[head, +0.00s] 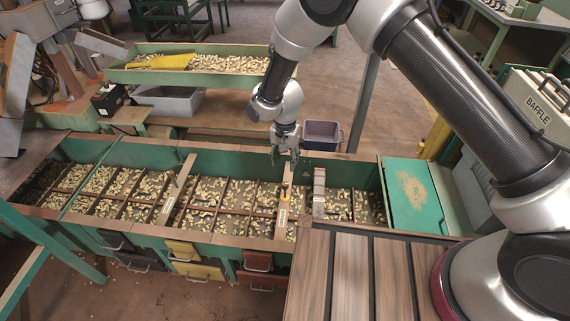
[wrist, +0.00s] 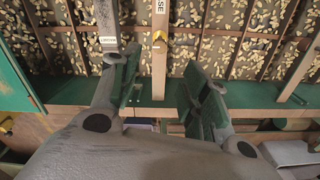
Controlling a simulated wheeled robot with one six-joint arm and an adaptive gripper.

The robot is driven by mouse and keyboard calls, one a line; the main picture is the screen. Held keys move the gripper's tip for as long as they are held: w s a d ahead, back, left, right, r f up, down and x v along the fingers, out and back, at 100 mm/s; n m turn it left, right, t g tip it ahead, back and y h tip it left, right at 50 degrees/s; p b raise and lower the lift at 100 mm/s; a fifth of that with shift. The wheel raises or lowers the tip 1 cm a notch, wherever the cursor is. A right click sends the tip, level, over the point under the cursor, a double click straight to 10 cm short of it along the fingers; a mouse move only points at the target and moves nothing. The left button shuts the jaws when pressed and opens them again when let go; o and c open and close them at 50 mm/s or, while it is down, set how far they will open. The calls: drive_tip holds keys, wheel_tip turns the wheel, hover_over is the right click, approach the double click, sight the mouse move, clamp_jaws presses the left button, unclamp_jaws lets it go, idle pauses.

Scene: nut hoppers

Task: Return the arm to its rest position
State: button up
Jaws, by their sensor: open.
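My gripper (head: 285,158) hangs at the end of my arm above the back part of the long green nut hopper (head: 215,160), fingers pointing down. In the wrist view my gripper (wrist: 158,88) shows two grey fingers with green pads, spread apart with nothing between them. A wooden slat with a yellow piece (wrist: 159,50) lies beyond the gap between the fingers. My arm reaches from the right side of the head view.
A green tray (head: 125,76) of nuts with a yellow scoop stands behind the hopper. A blue-grey bin (head: 322,134) sits behind my gripper. A green lid (head: 418,197) and a box marked BAFFLE (head: 540,105) are at right. Coloured drawers (head: 197,269) line the front.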

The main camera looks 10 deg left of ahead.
idle(0.4)
drive_tip(key=s+d+n+g+h, duration=0.1)
drive_tip(key=s+d+n+h, duration=0.1)
drive_tip(key=s+d+n, duration=0.3)
drive_tip(key=s+d+r+n+y, duration=0.1)
drive_tip(key=s+d+r, duration=0.1)
drive_tip(key=d+r, duration=1.1)
drive_tip(key=s+d+r+n, duration=0.2)
drive_tip(key=s+d+r, duration=0.1)
drive_tip(key=d+r, duration=1.05)
drive_tip(key=s+d+r+m+t, duration=0.2)
drive_tip(key=s+d+r, duration=0.4)
drive_tip(key=d+r, duration=0.2)
drive_tip(key=s+d+r+m+t+y, duration=0.1)
drive_tip(key=s+d+r+m+t, duration=0.2)
drive_tip(key=s+d+r, duration=0.3)
wheel_tip(320, 180, up, 3)
drive_tip(key=shift+s+d+m, duration=0.3)
drive_tip(key=shift+s+d, duration=0.05)
drive_tip(key=shift+d, duration=0.9)
